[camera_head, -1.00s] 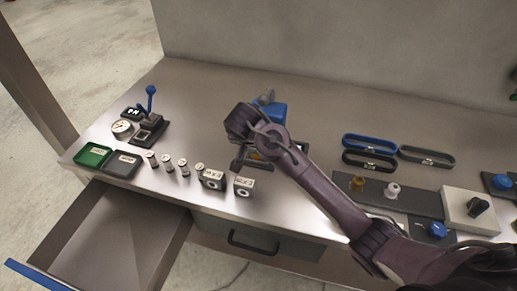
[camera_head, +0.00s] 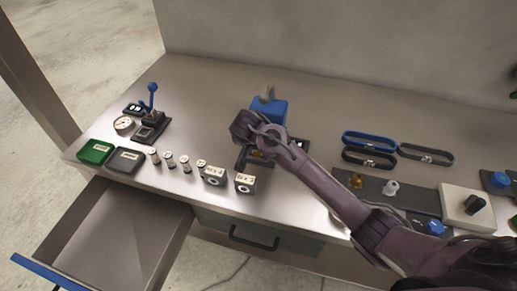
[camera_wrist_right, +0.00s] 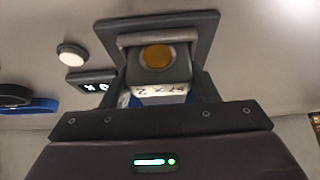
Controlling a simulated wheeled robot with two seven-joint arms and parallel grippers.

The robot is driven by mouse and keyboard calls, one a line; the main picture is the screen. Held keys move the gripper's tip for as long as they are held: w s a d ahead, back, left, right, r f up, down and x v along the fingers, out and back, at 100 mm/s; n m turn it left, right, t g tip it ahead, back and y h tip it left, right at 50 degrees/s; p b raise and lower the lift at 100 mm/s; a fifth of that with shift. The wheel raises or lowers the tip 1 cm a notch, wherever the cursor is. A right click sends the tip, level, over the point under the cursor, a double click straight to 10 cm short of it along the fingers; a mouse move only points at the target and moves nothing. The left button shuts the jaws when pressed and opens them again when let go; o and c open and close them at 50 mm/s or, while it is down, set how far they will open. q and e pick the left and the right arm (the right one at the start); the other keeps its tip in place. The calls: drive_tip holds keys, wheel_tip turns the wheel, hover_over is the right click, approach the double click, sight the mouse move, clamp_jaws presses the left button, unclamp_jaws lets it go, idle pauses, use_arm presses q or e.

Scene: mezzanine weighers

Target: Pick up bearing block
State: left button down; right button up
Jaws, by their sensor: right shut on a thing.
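My left gripper is not in view.
Two other labelled blocks with bores (camera_head: 213,176) (camera_head: 245,184) stand near the front edge, beside several small cylinders (camera_head: 169,159). Green (camera_head: 96,152) and grey (camera_head: 124,160) trays are left, above an open drawer (camera_head: 118,235). Belt-like loops (camera_head: 368,141) lie right.

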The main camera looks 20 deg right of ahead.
drive_tip(key=shift+c, duration=0.7)
drive_tip(key=shift+r, duration=0.15)
